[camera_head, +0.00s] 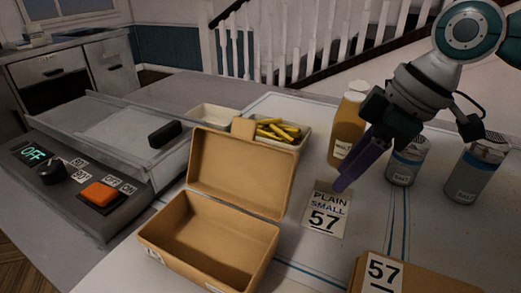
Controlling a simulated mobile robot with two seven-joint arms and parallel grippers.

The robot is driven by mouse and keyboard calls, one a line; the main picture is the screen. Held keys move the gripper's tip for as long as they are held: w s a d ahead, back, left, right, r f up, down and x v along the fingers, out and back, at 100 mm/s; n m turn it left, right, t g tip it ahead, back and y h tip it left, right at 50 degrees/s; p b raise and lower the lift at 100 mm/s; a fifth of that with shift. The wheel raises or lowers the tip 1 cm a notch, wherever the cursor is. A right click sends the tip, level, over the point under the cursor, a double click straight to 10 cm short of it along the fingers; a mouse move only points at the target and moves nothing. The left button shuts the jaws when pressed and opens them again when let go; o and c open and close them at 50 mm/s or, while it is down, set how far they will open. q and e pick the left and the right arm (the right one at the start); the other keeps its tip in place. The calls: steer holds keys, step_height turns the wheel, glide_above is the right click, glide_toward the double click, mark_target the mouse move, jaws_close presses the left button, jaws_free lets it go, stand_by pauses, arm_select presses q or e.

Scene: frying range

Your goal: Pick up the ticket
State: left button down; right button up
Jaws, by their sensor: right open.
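The ticket (325,218) is a small pale card that reads "PLAIN SMALL 57". It lies on the white counter, right of an open brown box. My right gripper (343,186) comes in from the upper right, with purple fingers slanting down to the left. Its fingertips are over the upper right edge of the ticket; I cannot tell if they touch it. The gripper is open and holds nothing that I can see. My left gripper is not in view.
The open box (205,240) stands left of the ticket. A closed box marked 57 (425,278) sits front right. A sauce bottle (345,132), shakers (478,170) and a tray with fries (275,128) stand behind. A fryer (100,135) is at left.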

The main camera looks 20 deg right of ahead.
mark_target(328, 206)
steer(key=x, duration=0.2)
steer(key=shift+a+f, duration=0.1)
steer(key=shift+f, duration=0.15)
jaws_close()
stand_by(0.4)
